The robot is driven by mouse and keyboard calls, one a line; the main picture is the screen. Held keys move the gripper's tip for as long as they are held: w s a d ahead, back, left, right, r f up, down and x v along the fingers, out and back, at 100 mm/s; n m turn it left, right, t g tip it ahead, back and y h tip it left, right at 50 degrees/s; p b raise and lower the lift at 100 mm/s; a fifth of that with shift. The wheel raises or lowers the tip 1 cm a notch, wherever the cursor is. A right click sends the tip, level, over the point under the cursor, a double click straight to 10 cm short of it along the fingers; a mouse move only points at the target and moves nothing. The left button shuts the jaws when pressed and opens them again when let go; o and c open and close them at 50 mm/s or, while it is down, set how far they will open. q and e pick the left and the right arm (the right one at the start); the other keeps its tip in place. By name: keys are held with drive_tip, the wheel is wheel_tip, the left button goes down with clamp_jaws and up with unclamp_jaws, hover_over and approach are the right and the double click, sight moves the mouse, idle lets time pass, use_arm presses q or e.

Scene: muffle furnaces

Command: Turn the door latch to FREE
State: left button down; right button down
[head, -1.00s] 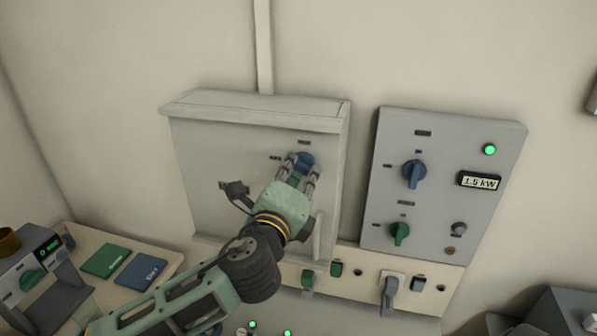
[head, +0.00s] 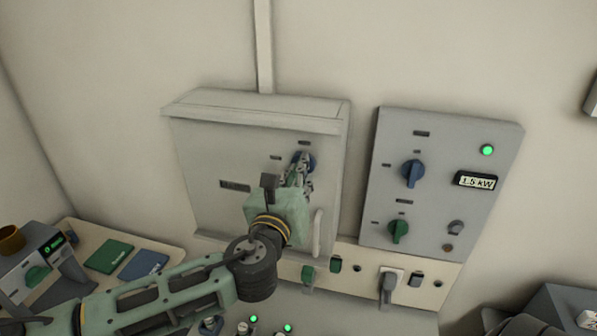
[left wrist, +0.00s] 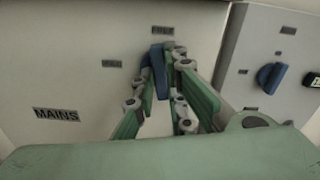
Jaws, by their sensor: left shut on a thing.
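The door latch is a blue knob (head: 306,158) on the upper right of the grey cabinet door (head: 207,160). In the left wrist view its blue handle (left wrist: 158,70) stands roughly upright, its top near the upper label (left wrist: 163,31), which seems to read FREE. A second label (left wrist: 111,63) sits to its left, too small to read surely. My left gripper (head: 298,170) is shut on the latch, with one finger on each side of the handle, as the left wrist view (left wrist: 163,82) shows. The fingers hide part of the knob. My right gripper is out of view.
A MAINS label (left wrist: 56,114) is on the door. A vertical door handle (head: 317,232) is just right of my wrist. A control panel (head: 440,190) with blue and green knobs stands to the right. A socket strip (head: 360,290) runs below.

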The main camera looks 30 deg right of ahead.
use_arm(q)
drive_tip(key=shift+m, duration=1.1)
drive_tip(key=c, duration=1.8)
unclamp_jaws()
drive_tip(key=v, duration=1.2)
